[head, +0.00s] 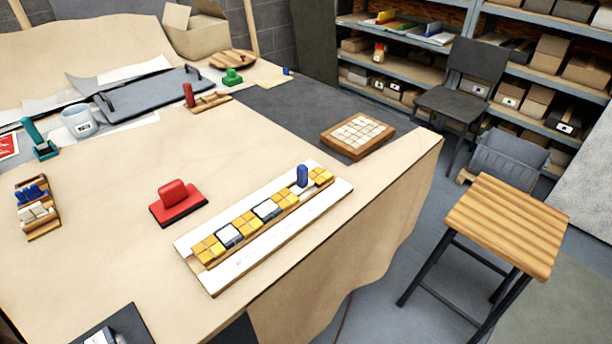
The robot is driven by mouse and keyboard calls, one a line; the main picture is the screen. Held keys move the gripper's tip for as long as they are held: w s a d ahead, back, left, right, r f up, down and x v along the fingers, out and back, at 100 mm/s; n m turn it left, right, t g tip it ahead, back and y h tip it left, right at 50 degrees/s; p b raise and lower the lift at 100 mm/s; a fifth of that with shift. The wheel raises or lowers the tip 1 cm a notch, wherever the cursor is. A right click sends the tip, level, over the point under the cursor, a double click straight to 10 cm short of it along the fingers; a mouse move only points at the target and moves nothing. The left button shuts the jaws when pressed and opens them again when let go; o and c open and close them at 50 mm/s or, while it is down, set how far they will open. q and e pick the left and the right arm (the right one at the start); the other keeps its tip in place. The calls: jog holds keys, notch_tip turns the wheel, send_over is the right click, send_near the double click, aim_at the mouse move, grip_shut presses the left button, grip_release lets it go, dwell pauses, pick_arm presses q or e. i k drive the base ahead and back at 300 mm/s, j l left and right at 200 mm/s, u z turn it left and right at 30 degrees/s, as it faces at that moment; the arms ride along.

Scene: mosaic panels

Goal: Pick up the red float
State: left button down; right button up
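The red float (178,201) lies on the pale wooden table, left of the long mosaic panel. It has a chunky red handle on top of a red plate with a dark underside, and its handle faces up. Nothing touches it. Neither of my grippers can be made out in the head view.
The mosaic panel (240,274) with yellow and white tiles lies right of the float, a blue piece (302,176) standing on it. A tile tray (357,134), a rack (38,208) and a cup (79,122) lie around. A stool (507,222) stands off the table's right edge.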

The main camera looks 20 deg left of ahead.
aim_at(177, 201)
jog(key=u, duration=1.75)
